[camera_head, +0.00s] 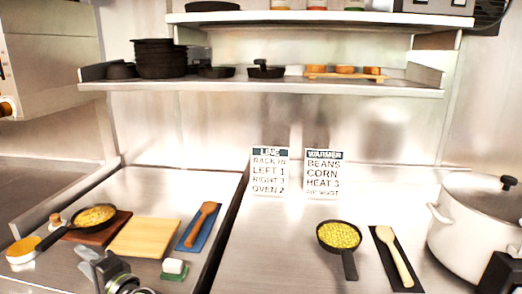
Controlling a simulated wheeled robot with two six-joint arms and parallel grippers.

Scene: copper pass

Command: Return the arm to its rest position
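My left gripper (86,262) is at the lower left, low in the picture over the front of the left counter. Its two grey fingers point up and left and stand a little apart, with nothing seen between them. It is in front of a wooden board (146,238) and right of the handle of a black pan with yellow food (96,215). No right gripper can be made out. A dark block is cut off at the lower right corner, in front of the pot, and I cannot tell what it is.
A sponge (174,266), a wooden spatula (201,222) on a blue mat and an orange-filled bowl (22,250) are on the left counter. A corn pan (339,236), a wooden spoon (396,256) and a large pot (465,225) stand right. Two signs stand behind; shelves run above.

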